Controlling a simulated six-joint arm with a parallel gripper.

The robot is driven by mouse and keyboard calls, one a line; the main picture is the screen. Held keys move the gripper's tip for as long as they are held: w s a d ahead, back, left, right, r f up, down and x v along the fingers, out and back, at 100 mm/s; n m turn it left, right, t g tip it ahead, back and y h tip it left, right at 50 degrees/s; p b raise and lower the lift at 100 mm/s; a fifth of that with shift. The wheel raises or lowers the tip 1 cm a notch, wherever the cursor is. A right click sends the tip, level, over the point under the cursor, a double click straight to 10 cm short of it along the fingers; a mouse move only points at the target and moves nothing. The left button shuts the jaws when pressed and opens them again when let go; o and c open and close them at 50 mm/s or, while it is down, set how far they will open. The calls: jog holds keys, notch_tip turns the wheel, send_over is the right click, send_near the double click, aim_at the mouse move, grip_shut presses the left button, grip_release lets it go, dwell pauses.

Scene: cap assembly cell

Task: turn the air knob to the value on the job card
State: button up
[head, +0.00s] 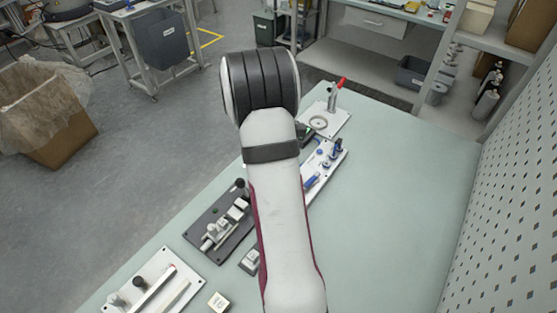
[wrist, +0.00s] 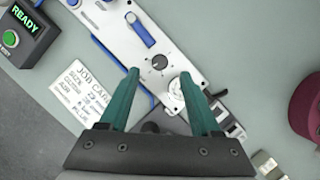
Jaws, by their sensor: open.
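My gripper (wrist: 159,74) shows in the wrist view with two teal fingers spread apart, open and empty. A small black round knob (wrist: 159,62) sits on the white plate (wrist: 118,38), between the fingertips in the picture and just past them. I cannot tell how high the fingertips are above it. A round white gauge (wrist: 174,95) is beside the knob, between the fingers. The job card (wrist: 82,92) lies left of the fingers; its title is legible, but its air value is too small to read. In the head view my arm hides the gripper and the knob.
A dark box with a green button (wrist: 10,38) and a READY display is at the wrist view's top left. A blue handle (wrist: 142,30) stands on the plate above the knob. In the head view, a red-handled fixture (head: 336,92) stands behind. The bench's right side (head: 400,200) is clear.

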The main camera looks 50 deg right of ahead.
jog(key=v, duration=1)
jog(key=shift+r, duration=0.1)
jog(key=s+d+m+t+y, duration=0.1)
jog(key=s+d+m+t, duration=0.1)
jog(key=m, duration=0.9)
jog(key=s+d+m+t+y, duration=0.1)
jog(key=s+d+m+y, duration=0.15)
jog(key=m, duration=0.95)
jog(key=shift+h, duration=0.35)
notch_tip(320, 180, down, 14)
jog(key=shift+s+a+f, duration=0.1)
jog(key=shift+s+f, duration=0.1)
jog(key=shift+f, duration=0.05)
grip_shut()
